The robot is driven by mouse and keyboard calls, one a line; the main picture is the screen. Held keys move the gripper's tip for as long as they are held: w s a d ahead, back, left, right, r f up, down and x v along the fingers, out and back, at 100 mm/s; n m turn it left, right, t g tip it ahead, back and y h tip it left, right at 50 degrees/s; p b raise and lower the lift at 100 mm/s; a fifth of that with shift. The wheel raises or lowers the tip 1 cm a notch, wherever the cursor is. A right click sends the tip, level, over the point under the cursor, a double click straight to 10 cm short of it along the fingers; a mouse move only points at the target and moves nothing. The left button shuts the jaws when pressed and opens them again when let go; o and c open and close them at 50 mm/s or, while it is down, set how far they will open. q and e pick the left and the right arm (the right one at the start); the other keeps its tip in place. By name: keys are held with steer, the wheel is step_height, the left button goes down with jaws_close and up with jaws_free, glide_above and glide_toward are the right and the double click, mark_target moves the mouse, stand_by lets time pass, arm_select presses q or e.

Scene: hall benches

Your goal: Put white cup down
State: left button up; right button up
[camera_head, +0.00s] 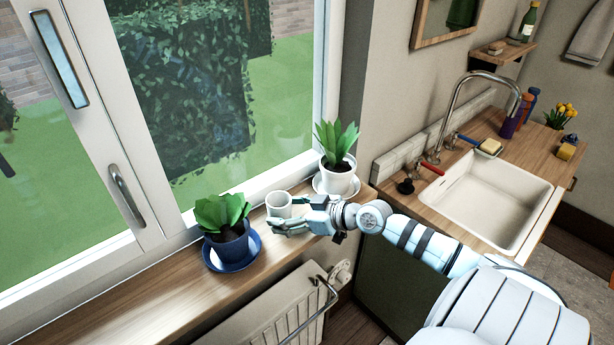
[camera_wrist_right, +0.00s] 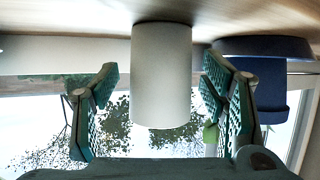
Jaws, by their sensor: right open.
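The white cup (camera_head: 279,204) stands upright on the wooden window sill (camera_head: 165,297), between the two potted plants. My right gripper (camera_head: 283,222) is at the cup, reaching in from the right. In the right wrist view, which is upside down, the cup (camera_wrist_right: 161,75) has its base on the sill. The two green-padded fingers are open on either side of it, with a visible gap at each side. My left gripper is not in view.
A plant in a blue pot (camera_head: 229,244) on a blue saucer is left of the cup. A plant in a white pot (camera_head: 338,178) on a white saucer is to the right. The window (camera_head: 215,90) is behind, a radiator (camera_head: 275,312) below. A sink (camera_head: 487,199) is further right.

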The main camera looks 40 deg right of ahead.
steer(key=v, duration=0.6)
steer(key=shift+s+d+f, duration=0.1)
steer(key=shift+d, duration=0.05)
steer(key=p+v, duration=0.3)
steer(key=shift+s+r, duration=0.15)
steer(key=shift+r, duration=0.1)
